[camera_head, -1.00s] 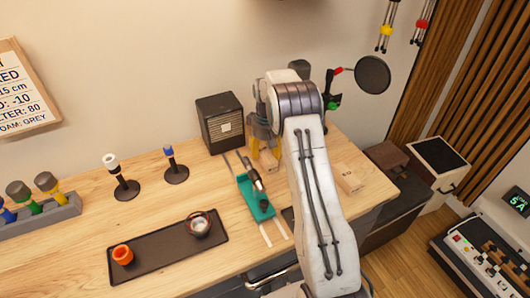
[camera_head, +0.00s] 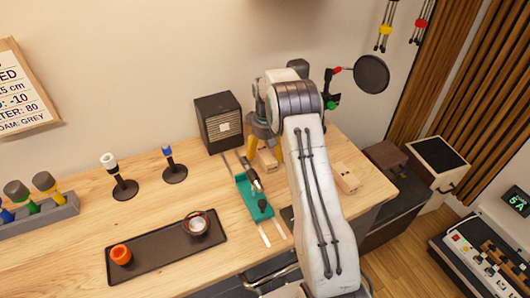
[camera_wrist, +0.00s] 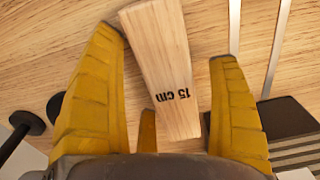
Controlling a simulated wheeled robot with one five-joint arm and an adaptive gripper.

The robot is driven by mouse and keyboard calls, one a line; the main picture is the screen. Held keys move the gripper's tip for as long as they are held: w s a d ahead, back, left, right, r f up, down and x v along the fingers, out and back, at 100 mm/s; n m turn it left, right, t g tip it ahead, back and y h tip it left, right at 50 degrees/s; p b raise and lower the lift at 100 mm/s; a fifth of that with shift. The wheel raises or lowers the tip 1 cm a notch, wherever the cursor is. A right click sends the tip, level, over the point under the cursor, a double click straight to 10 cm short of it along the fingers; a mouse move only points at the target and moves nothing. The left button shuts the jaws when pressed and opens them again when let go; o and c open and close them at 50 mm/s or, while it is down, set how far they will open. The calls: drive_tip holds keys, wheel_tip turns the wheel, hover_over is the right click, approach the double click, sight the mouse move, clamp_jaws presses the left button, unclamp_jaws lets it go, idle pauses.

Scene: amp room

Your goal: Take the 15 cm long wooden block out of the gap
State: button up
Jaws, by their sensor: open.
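The pale wooden block marked "15 cm" (camera_wrist: 163,60) lies between the two yellow fingers of my gripper (camera_wrist: 166,45) in the wrist view. My gripper is open, with bare table showing between the block and the right finger. The left fingertip is close to the block's far end; I cannot tell if they touch. In the head view my gripper (camera_head: 264,148) points down beside the dark amp, and a block (camera_head: 267,161) shows partly behind it. The gap itself is not clearly visible.
A teal carriage (camera_head: 252,199) with a microphone sits on two rails just in front. The dark amp (camera_head: 220,122) stands left of my gripper. Another wooden block (camera_head: 347,179) lies to the right. Two microphone stands and a dark tray (camera_head: 150,254) are at left.

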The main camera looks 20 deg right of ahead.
sight(265, 151)
drive_tip(key=shift+s+a+r, duration=0.1)
drive_tip(key=shift+a+r, duration=0.05)
drive_tip(key=shift+r, duration=1.85)
drive_tip(key=shift+s+a+r, duration=0.1)
drive_tip(key=shift+r, duration=1.9)
drive_tip(key=shift+a+r+p, duration=0.1)
drive_tip(key=shift+r+p, duration=0.2)
drive_tip(key=shift+p, duration=0.05)
